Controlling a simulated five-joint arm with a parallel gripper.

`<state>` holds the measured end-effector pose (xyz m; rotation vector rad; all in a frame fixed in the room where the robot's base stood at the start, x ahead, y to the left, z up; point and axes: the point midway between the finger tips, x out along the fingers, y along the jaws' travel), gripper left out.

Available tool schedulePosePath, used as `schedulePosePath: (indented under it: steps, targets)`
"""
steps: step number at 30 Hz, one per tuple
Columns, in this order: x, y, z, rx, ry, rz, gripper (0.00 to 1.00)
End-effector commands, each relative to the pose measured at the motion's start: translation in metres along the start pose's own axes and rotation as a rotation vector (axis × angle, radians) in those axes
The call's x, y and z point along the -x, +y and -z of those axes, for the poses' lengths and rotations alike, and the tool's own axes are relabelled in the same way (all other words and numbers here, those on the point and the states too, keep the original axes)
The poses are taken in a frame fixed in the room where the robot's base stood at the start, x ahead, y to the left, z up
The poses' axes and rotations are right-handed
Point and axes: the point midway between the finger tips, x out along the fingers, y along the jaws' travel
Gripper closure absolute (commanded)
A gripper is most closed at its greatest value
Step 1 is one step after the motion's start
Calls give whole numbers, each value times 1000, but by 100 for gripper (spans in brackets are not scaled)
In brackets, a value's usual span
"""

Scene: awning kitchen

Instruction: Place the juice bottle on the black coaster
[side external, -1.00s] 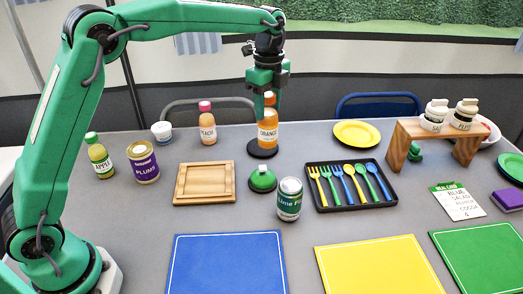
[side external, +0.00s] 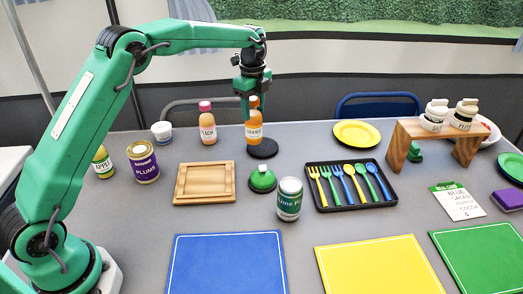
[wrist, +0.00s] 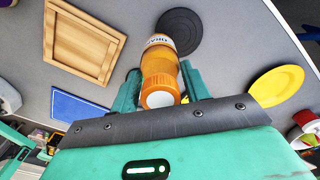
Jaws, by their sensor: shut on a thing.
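The bottle stands about upright. In the wrist view the bottle (wrist: 160,62) sits between the two fingers of my gripper (wrist: 160,84). The round black coaster (side external: 264,149) lies on the table just right of and in front of the bottle's base in the side view. The coaster (wrist: 184,30) shows beyond the bottle in the wrist view, partly hidden by it. I cannot tell the bottle's exact height above the table.
A peach bottle (side external: 207,125) stands close on the left. A yellow plate (side external: 356,133) is to the right. Table right of the coaster is clear.

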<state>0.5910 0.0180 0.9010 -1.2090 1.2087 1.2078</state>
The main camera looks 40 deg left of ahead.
Motion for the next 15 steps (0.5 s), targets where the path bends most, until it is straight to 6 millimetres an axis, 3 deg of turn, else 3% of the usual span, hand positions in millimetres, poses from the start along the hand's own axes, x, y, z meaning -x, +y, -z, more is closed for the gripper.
schedulePosePath:
  steps: [15]
  targets:
    - [-39,0,0,1,0,1,100]
